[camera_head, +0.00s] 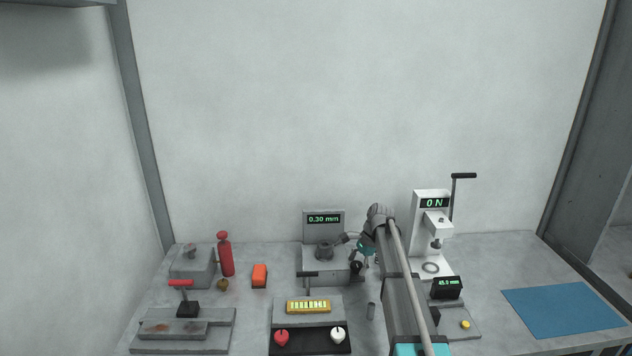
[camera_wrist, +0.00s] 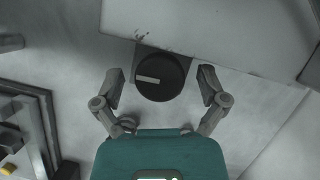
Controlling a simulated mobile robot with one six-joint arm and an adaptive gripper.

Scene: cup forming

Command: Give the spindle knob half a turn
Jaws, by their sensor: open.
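The spindle knob is a black round knob (camera_wrist: 163,88) with a white mark on its top that points left in the wrist view. It also shows in the head view as a small dark shape (camera_head: 356,269) at the right front of the grey machine. My gripper (camera_wrist: 161,74) is open, with one finger on each side of the knob and a visible gap on both sides. In the head view my gripper (camera_head: 366,258) is just above the knob, and my arm hides part of that spot. I cannot tell how far the fingertips are above the bench.
The grey machine (camera_head: 323,232) reads 0.30 mm. A white press (camera_head: 425,215) reading 0 N stands right of my arm. A small dark gauge (camera_head: 446,288) is in front of it. A blue mat (camera_head: 562,311) lies right.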

